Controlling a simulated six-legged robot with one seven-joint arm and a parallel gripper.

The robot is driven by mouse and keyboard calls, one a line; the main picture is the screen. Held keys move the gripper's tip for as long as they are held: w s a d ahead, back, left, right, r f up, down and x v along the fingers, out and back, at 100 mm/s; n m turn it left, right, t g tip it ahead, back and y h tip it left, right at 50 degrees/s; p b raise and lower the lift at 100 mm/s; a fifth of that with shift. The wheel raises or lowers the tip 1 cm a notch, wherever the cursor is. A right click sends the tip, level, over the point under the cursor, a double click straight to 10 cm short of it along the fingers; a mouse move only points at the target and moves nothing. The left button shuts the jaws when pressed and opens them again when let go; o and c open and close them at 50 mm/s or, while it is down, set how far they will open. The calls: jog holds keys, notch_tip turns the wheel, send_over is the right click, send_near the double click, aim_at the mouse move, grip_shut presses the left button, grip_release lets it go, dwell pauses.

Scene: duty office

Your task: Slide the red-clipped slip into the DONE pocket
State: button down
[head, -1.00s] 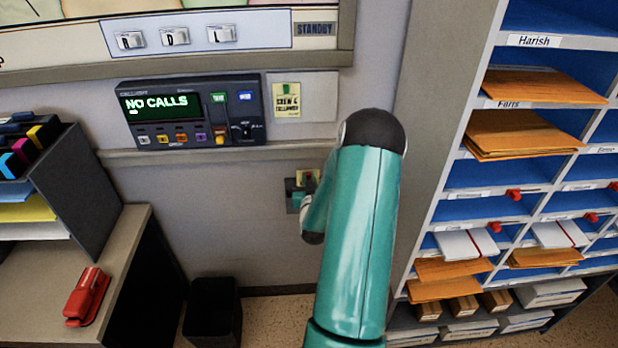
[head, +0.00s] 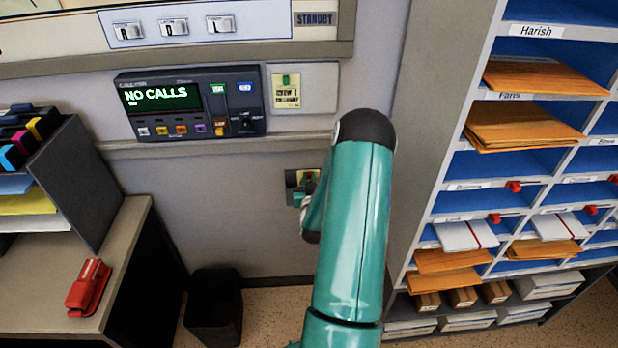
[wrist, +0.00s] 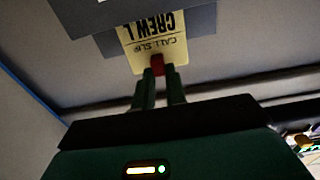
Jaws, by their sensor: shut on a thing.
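The yellow call slip (wrist: 158,42) has a red clip (wrist: 157,65) at one end, and my gripper (wrist: 158,74) is shut on that clip. In the wrist view the slip's printing is upside down. Its far end overlaps a dark grey holder (wrist: 90,14) on the wall; I cannot tell whether it is inside or in front. In the head view the small grey wall holder (head: 291,187) shows just left of my arm, with a bit of yellow and red at it. My arm hides most of it. No DONE lettering is readable.
Above the holder are a wall ledge (head: 200,146), a call unit (head: 190,103) reading NO CALLS, and another yellow slip with a green clip (head: 287,80). Pigeonhole shelves (head: 445,190) stand right. A desk (head: 50,270) with a red stapler (head: 88,287) and a black bin (head: 214,305) are left.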

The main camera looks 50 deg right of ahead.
jog(key=shift+f, duration=0.85)
jog(key=c, duration=1.3)
grip_release()
jog(key=shift+c, duration=0.2)
jog(key=v, duration=1.4)
jog(key=shift+d, duration=0.1)
